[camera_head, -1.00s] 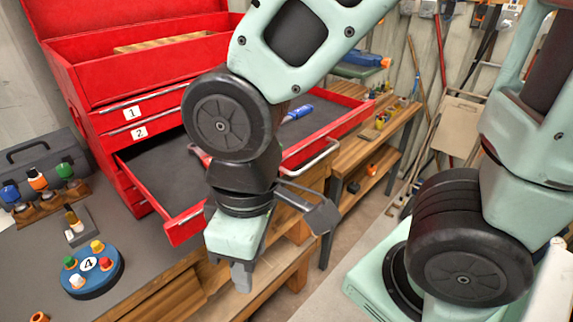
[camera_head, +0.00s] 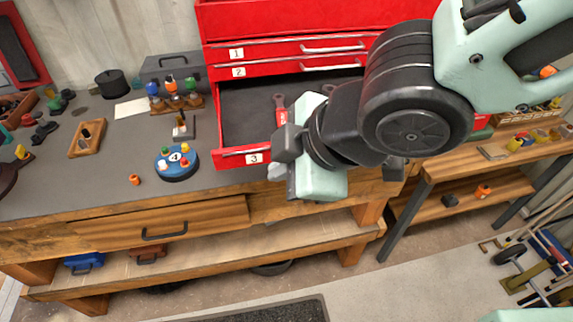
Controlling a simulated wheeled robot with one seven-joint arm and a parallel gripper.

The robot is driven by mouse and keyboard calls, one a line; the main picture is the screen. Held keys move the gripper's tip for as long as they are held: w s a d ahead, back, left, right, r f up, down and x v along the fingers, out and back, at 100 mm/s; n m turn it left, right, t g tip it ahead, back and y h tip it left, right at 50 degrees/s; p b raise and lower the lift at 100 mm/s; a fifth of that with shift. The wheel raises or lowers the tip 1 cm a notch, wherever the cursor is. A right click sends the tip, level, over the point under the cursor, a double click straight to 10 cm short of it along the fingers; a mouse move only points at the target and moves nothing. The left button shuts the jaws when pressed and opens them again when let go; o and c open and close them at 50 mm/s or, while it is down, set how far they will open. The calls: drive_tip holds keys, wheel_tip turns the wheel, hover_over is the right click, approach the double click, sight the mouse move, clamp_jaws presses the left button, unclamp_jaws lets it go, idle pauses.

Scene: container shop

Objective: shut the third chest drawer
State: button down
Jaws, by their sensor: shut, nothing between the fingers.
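The red tool chest (camera_head: 290,22) stands on the workbench, with drawers labelled 1 and 2 shut. The third drawer (camera_head: 232,157), labelled 3, is pulled out; its dark liner and a red-handled tool (camera_head: 279,108) inside show. My gripper (camera_head: 277,172) is shut and empty, in front of the third drawer's front panel, just right of the label. The gripper and wrist hide the middle and right of that panel and most of its handle. I cannot tell whether the gripper touches the drawer.
A wooden bench drawer (camera_head: 150,222) lies below. Floor in front is clear beside a dark mat (camera_head: 260,312).

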drive_tip(key=w+a+f+p, duration=0.3)
drive_tip(key=w+a+f, duration=0.3)
drive_tip(key=w+f, duration=0.1)
drive_tip(key=shift+w+f+p, duration=0.15)
drive_tip(key=shift+f+p, duration=0.2)
drive_tip(key=shift+f, duration=0.15)
drive_tip(key=shift+w, duration=0.1)
